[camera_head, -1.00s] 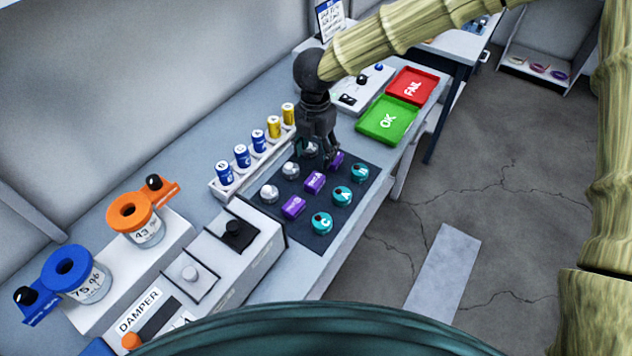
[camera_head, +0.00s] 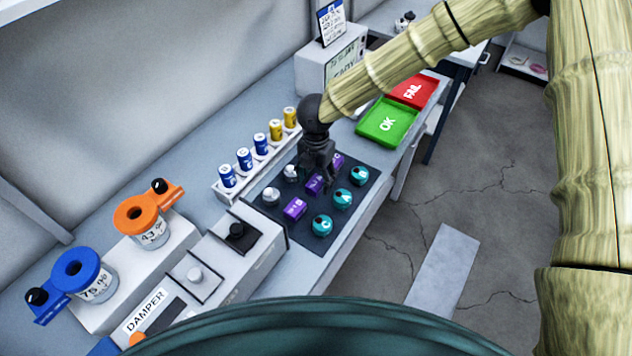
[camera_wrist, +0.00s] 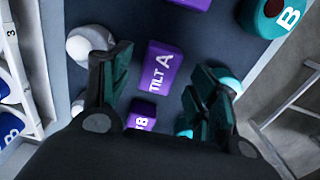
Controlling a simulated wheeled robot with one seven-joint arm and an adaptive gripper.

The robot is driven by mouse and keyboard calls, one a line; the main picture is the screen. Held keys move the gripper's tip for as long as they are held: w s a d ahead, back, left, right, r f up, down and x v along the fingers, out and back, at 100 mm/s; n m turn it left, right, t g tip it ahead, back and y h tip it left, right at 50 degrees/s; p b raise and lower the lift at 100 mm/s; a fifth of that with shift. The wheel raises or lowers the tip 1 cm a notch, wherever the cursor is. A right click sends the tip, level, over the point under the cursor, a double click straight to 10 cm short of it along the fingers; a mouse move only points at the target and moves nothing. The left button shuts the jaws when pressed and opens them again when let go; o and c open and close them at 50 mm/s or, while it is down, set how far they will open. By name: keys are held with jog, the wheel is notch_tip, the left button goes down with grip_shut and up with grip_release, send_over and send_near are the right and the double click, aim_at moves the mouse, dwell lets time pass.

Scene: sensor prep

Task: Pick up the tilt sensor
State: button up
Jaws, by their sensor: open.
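A purple block marked TILT A (camera_wrist: 160,68) lies on the dark mat (camera_head: 340,228), between other purple blocks (camera_head: 295,208). My gripper (camera_head: 322,178) is over the middle of the mat and partly hides the middle purple block (camera_head: 313,184). In the wrist view my gripper (camera_wrist: 160,78) is open and empty, with one dark finger on each side of the TILT A block. I cannot tell the height of the fingertips above it. A second purple block (camera_wrist: 141,116) shows nearer the palm, and part of another (camera_wrist: 188,4) at the top edge.
White knobs (camera_head: 271,196) stand left of the purple blocks and teal round parts (camera_head: 342,197) right of them. A rack of blue and yellow cylinders (camera_head: 244,158) borders the mat. A green OK tray (camera_head: 385,122) and red FAIL tray (camera_head: 412,92) lie beyond.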

jog(key=shift+f+p, duration=0.3)
jog(key=shift+f, duration=1)
jog(key=c, duration=1.2)
jog(key=shift+o, duration=0.2)
jog(key=shift+r, duration=0.1)
